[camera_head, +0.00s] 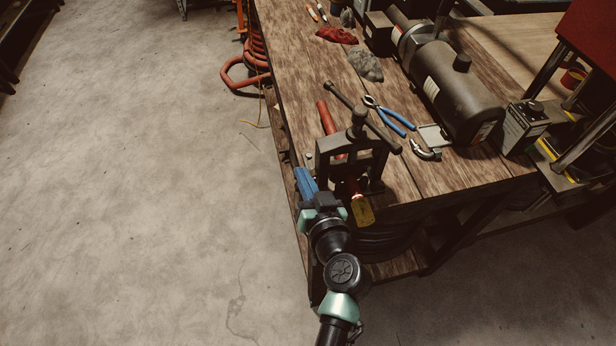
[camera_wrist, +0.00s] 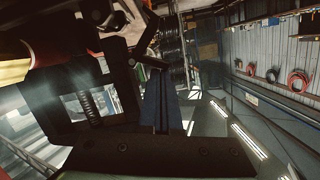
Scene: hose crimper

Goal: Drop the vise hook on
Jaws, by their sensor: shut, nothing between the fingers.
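The vise (camera_head: 357,150) is a dark frame with a long T-handle across its top, at the near left corner of the workbench. It fills the left of the wrist view (camera_wrist: 60,130), where its threaded screw shows. I cannot clearly make out its hook apart from the dark frame. My gripper (camera_head: 303,178), with blue fingers, is close to the vise's left side. Its fingers (camera_wrist: 162,103) are shut and empty beside the dark frame in the wrist view. I cannot tell whether they touch it.
The wooden workbench (camera_head: 300,60) holds blue-handled pliers (camera_head: 390,115), a red-handled tool (camera_head: 326,117), rags (camera_head: 366,65) and a large dark cylindrical machine (camera_head: 457,95). An orange hose (camera_head: 250,75) hangs off its left edge. The concrete floor (camera_head: 130,170) at left is clear.

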